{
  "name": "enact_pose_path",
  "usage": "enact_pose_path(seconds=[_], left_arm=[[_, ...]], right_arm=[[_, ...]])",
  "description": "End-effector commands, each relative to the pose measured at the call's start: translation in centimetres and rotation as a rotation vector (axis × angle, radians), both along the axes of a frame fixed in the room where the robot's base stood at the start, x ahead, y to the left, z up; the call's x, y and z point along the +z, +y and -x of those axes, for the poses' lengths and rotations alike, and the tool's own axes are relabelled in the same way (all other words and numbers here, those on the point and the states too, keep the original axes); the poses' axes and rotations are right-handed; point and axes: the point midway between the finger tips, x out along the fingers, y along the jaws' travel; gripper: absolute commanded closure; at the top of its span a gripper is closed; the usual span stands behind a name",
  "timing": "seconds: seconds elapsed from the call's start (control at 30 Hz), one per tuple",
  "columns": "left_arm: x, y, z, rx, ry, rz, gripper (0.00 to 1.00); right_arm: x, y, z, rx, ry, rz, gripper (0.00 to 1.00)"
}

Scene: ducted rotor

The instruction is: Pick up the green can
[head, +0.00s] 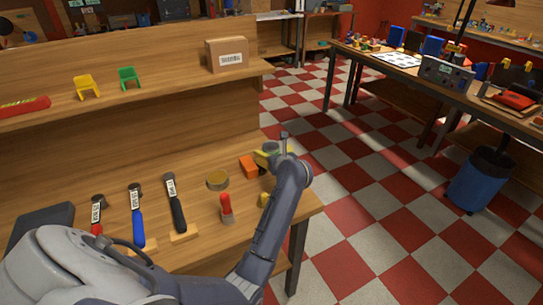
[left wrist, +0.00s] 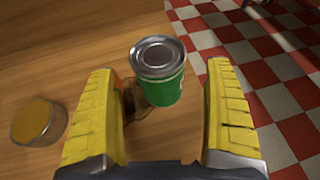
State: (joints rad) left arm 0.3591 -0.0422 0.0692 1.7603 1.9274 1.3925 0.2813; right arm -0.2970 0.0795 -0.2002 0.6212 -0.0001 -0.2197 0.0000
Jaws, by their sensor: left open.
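The green can (left wrist: 163,85) stands upright near the bench edge in the left wrist view, its grey metal lid facing up. In the head view it is mostly hidden by my left gripper (head: 268,158). The left gripper's two yellow fingers (left wrist: 161,85) are open in the wrist view, one on each side of the can, with a gap to each. The can lies ahead, between the fingertips. I cannot tell how deep it sits between them. My right gripper is in neither view.
A round tin (head: 217,180), an orange block (head: 248,166) and a red-topped object (head: 226,206) are close by on the bench. Several labelled tools, including a black-handled one (head: 175,205), lie to the left. A shelf (head: 150,92) with a cardboard box (head: 227,55) overhangs behind.

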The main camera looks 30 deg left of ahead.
Motion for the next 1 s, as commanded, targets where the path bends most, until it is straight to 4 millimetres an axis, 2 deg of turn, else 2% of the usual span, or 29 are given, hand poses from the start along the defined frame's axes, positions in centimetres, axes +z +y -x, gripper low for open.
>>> enact_pose_path(seconds=[0.1,0.3,0.67,1.0], left_arm=[[-0.6,1.3,-0.9,0.002,0.002,-0.003,0.14],[-1.3,2.5,-2.1,0.001,0.001,-0.002,0.14],[-1.5,2.7,-2.3,0.001,0.0,0.0,0.15],[-1.5,2.7,-2.3,0.001,0.0,0.0,0.55]], right_arm=[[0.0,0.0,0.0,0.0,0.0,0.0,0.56],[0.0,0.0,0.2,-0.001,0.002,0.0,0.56],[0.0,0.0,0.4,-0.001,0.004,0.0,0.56],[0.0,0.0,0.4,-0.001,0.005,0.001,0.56]])
